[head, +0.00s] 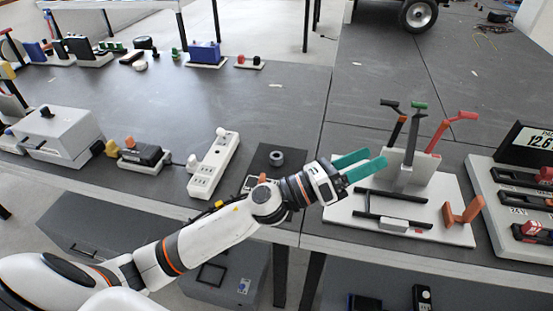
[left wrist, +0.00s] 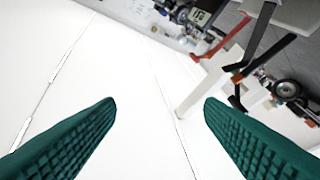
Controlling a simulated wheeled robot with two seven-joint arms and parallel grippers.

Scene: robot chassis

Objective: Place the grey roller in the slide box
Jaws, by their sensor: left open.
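A small grey cylinder (head: 276,157), which looks like the grey roller, sits on a dark board (head: 262,164) at the table's front, behind my left wrist. My left gripper (head: 376,157) has green fingers and is open with nothing between them. It is to the right of the cylinder, over the left part of a white stand. In the left wrist view the two green fingers (left wrist: 160,102) are spread apart. I cannot make out for sure which thing is the slide box. The right gripper is not in view.
The white stand (head: 452,237) carries upright levers with black, green and red (head: 452,118) handles, and black rails. A white power strip (head: 215,162) and a grey box (head: 58,136) are on the left. The table's middle is clear.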

